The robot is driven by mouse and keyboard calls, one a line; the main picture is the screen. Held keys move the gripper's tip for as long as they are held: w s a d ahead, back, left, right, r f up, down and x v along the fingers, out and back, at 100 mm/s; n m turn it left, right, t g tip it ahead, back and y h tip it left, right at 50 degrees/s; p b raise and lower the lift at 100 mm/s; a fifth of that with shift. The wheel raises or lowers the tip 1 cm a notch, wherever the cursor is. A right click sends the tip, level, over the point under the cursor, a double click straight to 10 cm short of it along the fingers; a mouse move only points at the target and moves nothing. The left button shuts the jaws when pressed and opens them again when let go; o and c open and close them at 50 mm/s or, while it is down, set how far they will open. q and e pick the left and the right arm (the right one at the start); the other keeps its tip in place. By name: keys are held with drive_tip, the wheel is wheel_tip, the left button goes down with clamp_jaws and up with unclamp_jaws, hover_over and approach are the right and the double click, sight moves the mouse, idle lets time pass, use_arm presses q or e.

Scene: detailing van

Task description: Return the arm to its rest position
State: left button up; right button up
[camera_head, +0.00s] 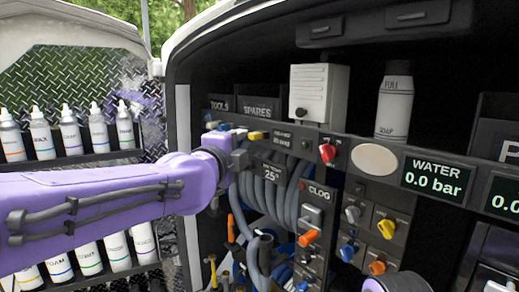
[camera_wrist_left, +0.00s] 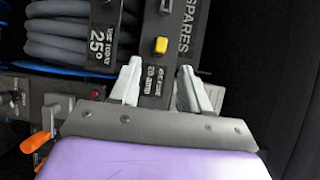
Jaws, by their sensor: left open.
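My left arm, purple, reaches in from the left in the head view. Its left gripper (camera_head: 238,158) is in front of the panel, near the coiled grey hose (camera_head: 288,188) and the label reading 25°. In the left wrist view the two pale fingers of the left gripper (camera_wrist_left: 158,82) stand apart with nothing held between them. Beyond them is a dark panel strip with a yellow switch (camera_wrist_left: 161,45) and small labels. Whether the fingertips touch the panel is hard to tell. My right gripper is not in view.
A white box (camera_head: 318,95) and a grey-white bottle (camera_head: 394,102) stand on the shelf above. The panel carries a red knob (camera_head: 327,152), several other knobs and a WATER display (camera_head: 433,178) reading 0.0 bar. Bottles (camera_head: 70,130) line racks at the left.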

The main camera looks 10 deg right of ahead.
use_arm(q)
drive_tip(key=s+a+f+n+g+y+b, duration=0.1)
drive_tip(key=a+f+n+y, duration=0.2)
drive_tip(key=a+f+n, duration=0.75)
drive_tip(key=s+a+f+n+g+y, duration=0.1)
drive_tip(key=s+a+f+n+y, duration=0.15)
drive_tip(key=f+n, duration=0.85)
drive_tip(key=s+a+f+n+g+y+b, duration=0.15)
drive_tip(key=a+f+n, duration=0.4)
drive_tip(key=f, duration=1.15)
drive_tip(key=s+a+f+n+g+y+b, duration=0.1)
drive_tip(key=s+a+f+n+g+y, duration=0.1)
drive_tip(key=s+a+f, duration=0.55)
drive_tip(key=s+a+f+n+g+y+b, duration=0.1)
drive_tip(key=s+a+f+g, duration=0.15)
drive_tip(key=s+f, duration=0.85)
drive_tip(key=s+a+f+g+y+b, duration=0.1)
drive_tip(key=s+a+f+g, duration=0.3)
drive_tip(key=s+f, duration=1)
drive_tip(key=shift+s+a+f+g+b, duration=0.15)
drive_tip(key=shift+s+a+g+b, duration=0.15)
drive_tip(key=shift+s+g+b, duration=0.6)
